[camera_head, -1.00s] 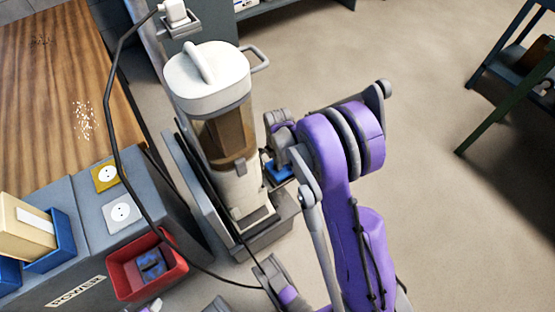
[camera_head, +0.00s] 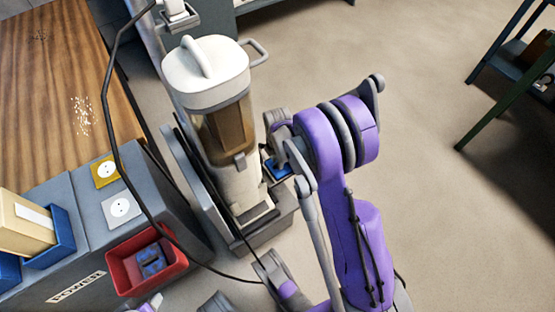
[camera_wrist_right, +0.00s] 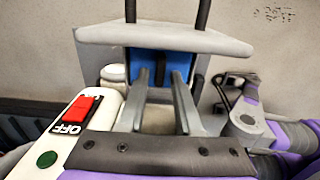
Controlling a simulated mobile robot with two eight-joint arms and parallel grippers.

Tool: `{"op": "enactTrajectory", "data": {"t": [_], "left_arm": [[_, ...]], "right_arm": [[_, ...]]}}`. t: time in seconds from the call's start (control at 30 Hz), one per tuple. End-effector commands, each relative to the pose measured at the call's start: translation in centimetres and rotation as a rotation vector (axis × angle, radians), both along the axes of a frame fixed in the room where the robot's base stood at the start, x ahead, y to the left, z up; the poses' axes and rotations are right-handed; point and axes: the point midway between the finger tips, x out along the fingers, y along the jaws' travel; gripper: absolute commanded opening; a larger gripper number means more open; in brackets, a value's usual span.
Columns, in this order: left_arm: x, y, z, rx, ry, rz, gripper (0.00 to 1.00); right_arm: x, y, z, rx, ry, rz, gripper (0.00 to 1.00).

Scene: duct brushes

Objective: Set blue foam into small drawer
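A blue piece (camera_head: 278,172) shows beside the upright vacuum, just under the grey end of my right arm. In the right wrist view a blue surface (camera_wrist_right: 150,62) lies beyond my right gripper (camera_wrist_right: 161,75), beneath a pale plate. The two fingers stand apart in front of it, with a gap between them; any contact with the blue is unclear. Another dark blue block (camera_head: 152,261) lies in the red bin (camera_head: 118,275). I cannot clearly make out a small drawer. My left gripper does not show recognisably.
The vacuum (camera_head: 240,185) stands close left of my right arm. A black cord (camera_head: 113,110) hangs across the grey cabinet (camera_head: 90,255). A blue bin (camera_head: 62,240) holds a tan block. A wooden bench (camera_head: 60,120) is at left. Floor (camera_head: 440,220) at right is open.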

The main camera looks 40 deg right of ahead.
Motion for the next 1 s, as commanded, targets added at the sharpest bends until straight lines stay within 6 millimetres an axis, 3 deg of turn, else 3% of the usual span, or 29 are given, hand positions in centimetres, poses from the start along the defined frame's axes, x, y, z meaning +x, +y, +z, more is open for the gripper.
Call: {"op": "enactTrajectory", "data": {"t": [0.07,0.47,0.8,1.0], "left_arm": [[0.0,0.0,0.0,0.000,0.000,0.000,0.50],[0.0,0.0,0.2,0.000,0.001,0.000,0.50],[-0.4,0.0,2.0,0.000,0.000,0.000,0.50],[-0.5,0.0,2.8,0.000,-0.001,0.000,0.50]], "right_arm": [[0.0,0.0,0.0,0.000,0.000,0.000,0.49],[0.0,0.0,0.9,0.000,0.000,0.000,0.49],[-0.1,0.0,7.6,0.000,0.000,0.000,0.49],[0.0,0.0,10.2,0.000,0.000,0.000,0.49]]}}
